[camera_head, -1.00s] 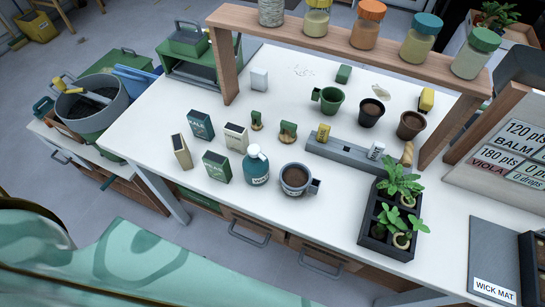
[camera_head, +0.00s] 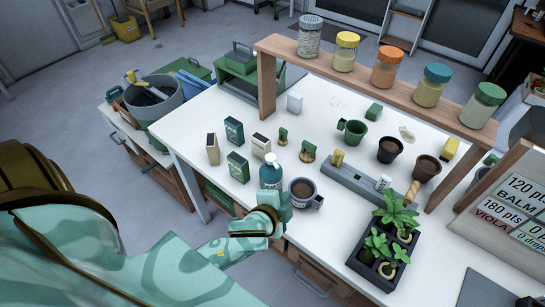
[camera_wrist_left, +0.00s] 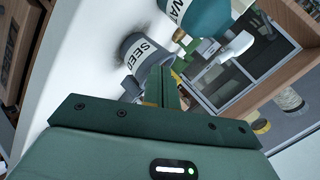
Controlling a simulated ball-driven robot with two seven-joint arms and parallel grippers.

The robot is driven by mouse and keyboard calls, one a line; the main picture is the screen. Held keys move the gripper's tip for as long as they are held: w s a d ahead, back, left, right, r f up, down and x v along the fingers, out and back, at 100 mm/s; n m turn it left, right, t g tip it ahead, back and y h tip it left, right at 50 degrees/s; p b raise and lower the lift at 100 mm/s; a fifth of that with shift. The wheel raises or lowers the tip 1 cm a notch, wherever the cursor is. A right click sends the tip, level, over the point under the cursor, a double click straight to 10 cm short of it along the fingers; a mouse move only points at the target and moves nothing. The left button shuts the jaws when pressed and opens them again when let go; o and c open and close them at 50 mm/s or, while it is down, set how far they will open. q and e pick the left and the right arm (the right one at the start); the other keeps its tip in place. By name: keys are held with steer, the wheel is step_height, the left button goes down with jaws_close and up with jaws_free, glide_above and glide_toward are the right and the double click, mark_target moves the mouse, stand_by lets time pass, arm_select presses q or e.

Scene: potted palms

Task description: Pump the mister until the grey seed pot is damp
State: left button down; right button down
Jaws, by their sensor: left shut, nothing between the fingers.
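The mister (camera_head: 270,176) is a teal bottle with a pale pump head, standing upright near the table's front edge. It also shows in the left wrist view (camera_wrist_left: 208,16), with its pale nozzle to the right. The grey seed pot (camera_head: 304,189), filled with brown soil, stands just right of it; in the left wrist view the pot (camera_wrist_left: 140,52) is labelled SEED. I cannot tell whether its soil is damp. My left gripper (camera_head: 284,208) is shut and empty at the front edge, in front of the mister and pot. Its fingers (camera_wrist_left: 163,84) partly overlap the pot. My right gripper is not in view.
Seed packets (camera_head: 238,167) stand left of the mister. A grey holder (camera_head: 350,184) and a dark tray of seedlings (camera_head: 366,265) lie to the right. A wooden shelf (camera_head: 390,87) with several jars spans the back. Small pots (camera_head: 389,150) stand beneath it.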

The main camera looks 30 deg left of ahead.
arm_select(q)
steer(key=w+d+r+m+t+h, duration=0.35)
steer(key=d+r+m+h, duration=0.2)
steer(key=r, duration=0.25)
steer(key=w+d+r+m+t+h, duration=0.2)
steer(key=w+d+r+m+h, duration=0.25)
steer(key=d+r+m, duration=0.3)
steer(key=s+d+r+m+g+h, duration=0.25)
steer(key=d+m+g+h, duration=0.2)
steer(key=m, duration=0.35)
steer(key=s+d+r+m+g+h, duration=0.1)
steer(key=d+r+m+g+h, duration=0.3)
steer(key=m, duration=0.4)
steer(key=s+a+f+m+g+y+p, duration=0.1)
steer(key=s+a+f+m+g+y, duration=0.1)
steer(key=a+f+m+g+y, duration=0.9)
steer(key=w+a+r+m+t+y, duration=0.1)
steer(key=a+y, duration=0.3)
steer(key=a, duration=0.5)
steer(key=w+a+r+m+t+y, duration=0.1)
steer(key=w+a+r+m+y, duration=0.1)
steer(key=a, duration=0.7)
steer(key=shift+w+r+m+y+p, duration=0.3)
steer(key=shift+w+m+y+p, duration=0.1)
steer(key=shift+w+y, duration=0.35)
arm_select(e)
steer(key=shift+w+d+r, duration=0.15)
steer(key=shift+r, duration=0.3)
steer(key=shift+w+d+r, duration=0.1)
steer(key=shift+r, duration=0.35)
